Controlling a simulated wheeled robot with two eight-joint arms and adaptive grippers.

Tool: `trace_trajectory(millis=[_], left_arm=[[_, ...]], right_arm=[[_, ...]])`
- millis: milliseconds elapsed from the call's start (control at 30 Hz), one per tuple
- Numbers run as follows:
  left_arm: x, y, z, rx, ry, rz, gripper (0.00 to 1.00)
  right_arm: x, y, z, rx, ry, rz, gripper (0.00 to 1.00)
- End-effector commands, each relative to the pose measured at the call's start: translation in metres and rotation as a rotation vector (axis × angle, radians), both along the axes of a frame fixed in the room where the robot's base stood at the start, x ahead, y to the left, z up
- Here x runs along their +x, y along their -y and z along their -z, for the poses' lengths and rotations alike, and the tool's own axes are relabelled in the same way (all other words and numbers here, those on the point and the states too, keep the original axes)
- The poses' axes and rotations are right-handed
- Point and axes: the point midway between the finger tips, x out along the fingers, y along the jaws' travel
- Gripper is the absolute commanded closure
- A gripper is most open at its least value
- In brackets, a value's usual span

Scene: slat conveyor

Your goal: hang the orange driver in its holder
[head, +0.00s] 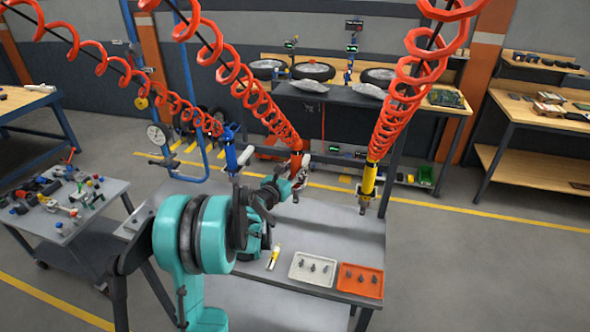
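The orange driver (296,156) hangs upright at the lower end of a red coiled hose, above the grey workbench. My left gripper (291,184) is at its lower part, close to or touching it; the overlap hides whether the fingers close on it. A small pale part (305,161) shows at the driver's right side; I cannot tell if it belongs to a holder. No holder for the orange driver shows clearly. My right gripper is not in view.
A blue driver (230,153) hangs to the left and a yellow driver (369,180) to the right, both on red coiled hoses. The workbench (335,232) carries a white tray (300,280) and an orange tray (374,287). A cluttered cart (85,240) stands at left.

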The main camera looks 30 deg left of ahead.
Motion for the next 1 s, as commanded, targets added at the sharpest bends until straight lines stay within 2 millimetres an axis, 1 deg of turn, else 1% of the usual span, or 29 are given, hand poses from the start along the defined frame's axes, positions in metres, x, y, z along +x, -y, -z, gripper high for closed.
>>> trace_trajectory(millis=[333,467,567,800,900,1000], left_arm=[[-0.001,0.000,0.000,0.001,-0.001,0.000,0.46],[-0.011,0.000,-0.001,0.001,0.000,-0.001,0.46],[-0.029,0.000,-0.002,0.000,0.000,-0.002,0.46],[-0.082,0.002,-0.006,0.000,0.000,-0.003,0.46],[-0.100,0.003,-0.007,0.000,0.000,-0.002,0.46],[-0.112,0.003,-0.008,0.000,0.000,-0.001,0.46]], right_arm=[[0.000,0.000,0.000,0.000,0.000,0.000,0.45],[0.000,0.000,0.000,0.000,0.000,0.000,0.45],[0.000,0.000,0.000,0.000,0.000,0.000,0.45],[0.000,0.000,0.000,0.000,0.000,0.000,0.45],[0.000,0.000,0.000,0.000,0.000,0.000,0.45],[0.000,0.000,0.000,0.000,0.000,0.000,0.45]])
